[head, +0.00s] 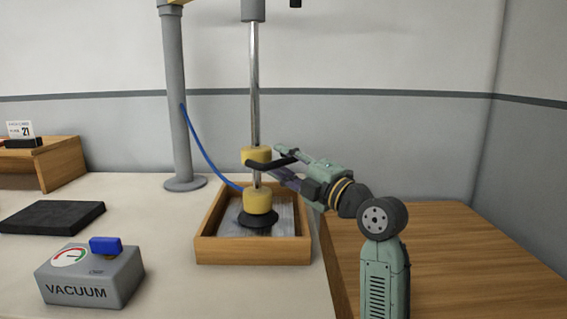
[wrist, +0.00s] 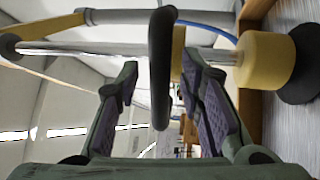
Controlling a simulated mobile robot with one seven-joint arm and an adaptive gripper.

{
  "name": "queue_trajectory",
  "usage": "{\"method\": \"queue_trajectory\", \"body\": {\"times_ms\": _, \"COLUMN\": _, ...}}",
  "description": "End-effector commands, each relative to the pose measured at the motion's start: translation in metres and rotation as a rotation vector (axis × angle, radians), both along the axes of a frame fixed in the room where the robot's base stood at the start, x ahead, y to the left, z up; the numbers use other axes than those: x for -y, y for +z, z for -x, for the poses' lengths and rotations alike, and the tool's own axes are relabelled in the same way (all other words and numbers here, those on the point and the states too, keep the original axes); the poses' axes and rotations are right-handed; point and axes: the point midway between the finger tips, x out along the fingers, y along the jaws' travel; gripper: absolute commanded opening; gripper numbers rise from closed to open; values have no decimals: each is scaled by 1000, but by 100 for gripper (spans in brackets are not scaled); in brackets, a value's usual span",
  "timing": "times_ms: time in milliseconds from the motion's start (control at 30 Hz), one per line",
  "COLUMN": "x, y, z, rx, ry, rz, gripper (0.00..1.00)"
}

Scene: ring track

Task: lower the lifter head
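The lifter head, a yellow cylinder (head: 258,201) with a black suction cup (head: 258,220), hangs on a shiny vertical rod (head: 255,85) over a metal sheet (head: 287,217) in a wooden tray (head: 255,252). I cannot tell whether the cup touches the sheet. A yellow collar (head: 256,155) higher up carries a black handle (head: 268,164). My gripper (head: 284,163) reaches the handle from the right. In the wrist view, the fingers of my gripper (wrist: 160,72) stand apart, with the black handle (wrist: 161,35) in the gap between them; neither finger visibly presses on it.
A grey vacuum box (head: 90,277) with a gauge and blue knob (head: 106,245) stands front left. A black pad (head: 52,217) lies behind it. A grey post (head: 176,100) stands behind the tray, with a blue hose (head: 203,158) running to the head. The wooden surface at right is clear.

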Motion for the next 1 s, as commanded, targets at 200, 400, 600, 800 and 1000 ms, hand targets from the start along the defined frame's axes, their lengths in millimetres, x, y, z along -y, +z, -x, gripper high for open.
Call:
{"method": "queue_trajectory", "body": {"times_ms": 200, "x": 24, "y": -6, "z": 23, "rx": 0, "ry": -4, "rz": -1, "gripper": 35}}
{"method": "queue_trajectory", "body": {"times_ms": 400, "x": 55, "y": -14, "z": 54, "rx": 0, "ry": -5, "rz": -1, "gripper": 35}}
{"method": "queue_trajectory", "body": {"times_ms": 600, "x": 75, "y": -20, "z": 75, "rx": 0, "ry": -2, "rz": -1, "gripper": 35}}
{"method": "queue_trajectory", "body": {"times_ms": 800, "x": 81, "y": -22, "z": 83, "rx": 0, "ry": -1, "rz": 0, "gripper": 35}}
{"method": "queue_trajectory", "body": {"times_ms": 1000, "x": 81, "y": -22, "z": 83, "rx": 0, "ry": -1, "rz": 0, "gripper": 35}}
